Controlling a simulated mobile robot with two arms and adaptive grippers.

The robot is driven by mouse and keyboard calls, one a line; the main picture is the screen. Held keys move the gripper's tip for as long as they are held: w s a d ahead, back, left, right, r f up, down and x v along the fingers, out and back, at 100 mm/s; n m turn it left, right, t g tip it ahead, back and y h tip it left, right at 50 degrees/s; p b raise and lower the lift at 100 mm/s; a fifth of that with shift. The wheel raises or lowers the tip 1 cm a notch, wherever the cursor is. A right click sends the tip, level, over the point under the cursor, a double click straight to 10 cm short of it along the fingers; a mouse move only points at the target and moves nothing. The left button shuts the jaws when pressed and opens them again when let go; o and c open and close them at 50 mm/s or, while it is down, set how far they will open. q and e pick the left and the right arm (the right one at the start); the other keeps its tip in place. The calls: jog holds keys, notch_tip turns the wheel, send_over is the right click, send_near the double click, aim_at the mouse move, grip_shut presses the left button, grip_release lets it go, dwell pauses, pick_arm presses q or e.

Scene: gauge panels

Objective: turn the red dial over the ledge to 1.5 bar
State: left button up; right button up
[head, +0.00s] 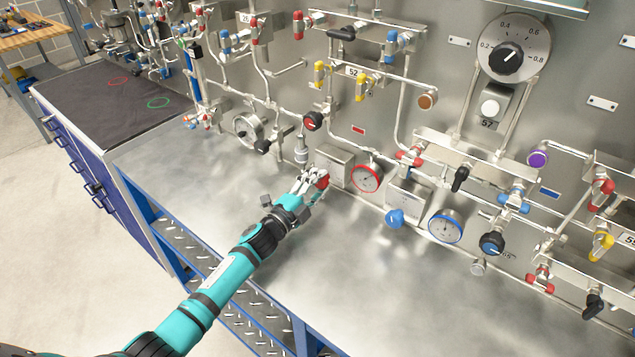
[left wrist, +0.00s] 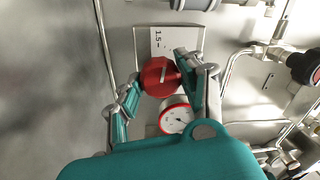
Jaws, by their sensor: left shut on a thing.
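The red dial (left wrist: 160,79) sits on a pale plate (left wrist: 172,43) marked "1.5", above a red-rimmed gauge (left wrist: 178,119) in the left wrist view. A white line on the dial points roughly toward the "1.5" side. My left gripper (left wrist: 156,82) is shut on the dial, one finger on each side. In the head view my left gripper (head: 316,182) reaches in from the lower left over the steel ledge (head: 220,185), and the dial (head: 322,179) shows partly behind its fingers. The red-rimmed gauge (head: 367,177) is just right of it. My right gripper is not in view.
A blue knob (head: 394,217) and a blue-rimmed gauge (head: 445,227) stand further right. A red-and-black knob (head: 313,121) and pipes are above the dial. The ledge left of my arm is clear.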

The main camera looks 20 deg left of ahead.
pick_arm(q)
jog(key=shift+n, duration=1.1)
jog(key=o, duration=1.1)
jog(key=shift+o, duration=0.2)
jog(key=shift+s+a, duration=0.1)
jog(key=v, duration=1.1)
jog(key=shift+s, duration=0.4)
jog(key=shift+a+f, duration=0.1)
jog(key=shift+f, duration=0.05)
